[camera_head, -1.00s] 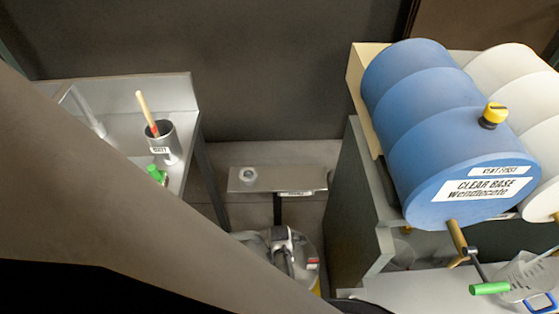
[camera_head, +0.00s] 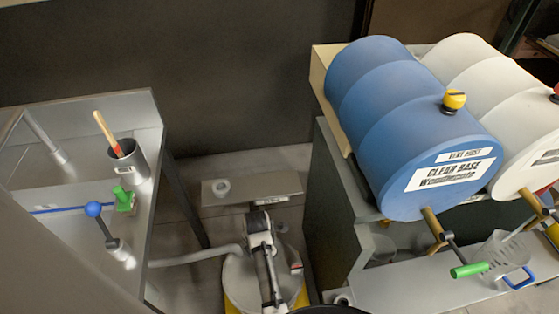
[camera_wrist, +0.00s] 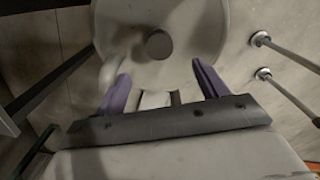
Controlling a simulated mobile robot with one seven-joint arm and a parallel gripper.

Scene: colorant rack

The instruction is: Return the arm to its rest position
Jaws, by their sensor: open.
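My gripper (camera_wrist: 160,90) shows in the wrist view, with two purple fingers set wide apart. Nothing is held between them. Beyond the fingers is a pale round body (camera_wrist: 185,15) with a dark knob on top, apart from them as far as I can tell. I cannot make out my gripper in the head view. A large plain grey surface (camera_head: 50,255) fills the lower left there; I cannot tell for sure whether it is my arm.
A left bench (camera_head: 75,180) carries a grey cup (camera_head: 128,165) and a blue-knobbed lever (camera_head: 94,210). A blue drum (camera_head: 400,130) and a white drum (camera_head: 490,90) lie at right above a pitcher (camera_head: 502,255).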

